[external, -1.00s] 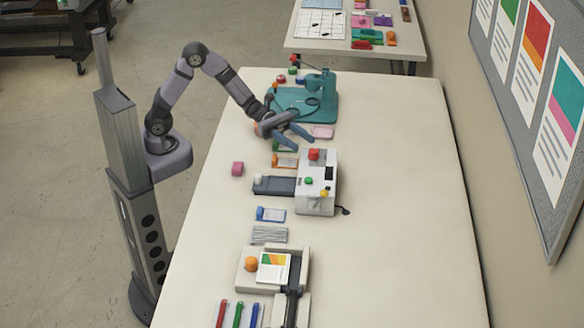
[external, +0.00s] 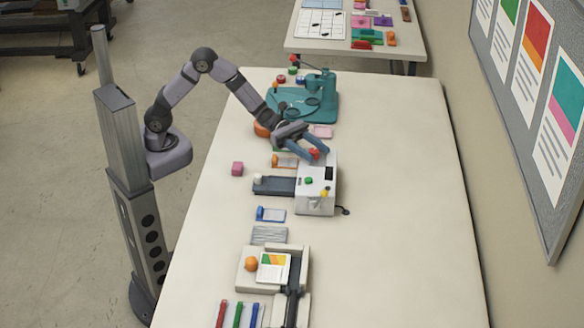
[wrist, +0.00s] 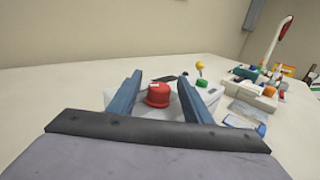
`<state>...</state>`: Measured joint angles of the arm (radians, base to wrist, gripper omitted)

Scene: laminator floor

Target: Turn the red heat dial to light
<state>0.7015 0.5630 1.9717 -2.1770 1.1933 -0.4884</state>
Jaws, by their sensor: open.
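The red heat dial (external: 314,153) sits on top of the white laminator (external: 318,198), at its far end. In the wrist view the red dial (wrist: 158,95) shows between my two blue fingers, with space on both sides. My gripper (external: 321,152) is open and empty, with its fingertips close to the dial in the external view. I cannot tell if a finger touches it. The setting the dial points at is too small to read.
The laminator also carries a green button (external: 308,181) and a yellow knob (external: 324,193). A dark feed tray (external: 273,186) juts out to its left. A teal press (external: 318,100) stands behind my gripper.

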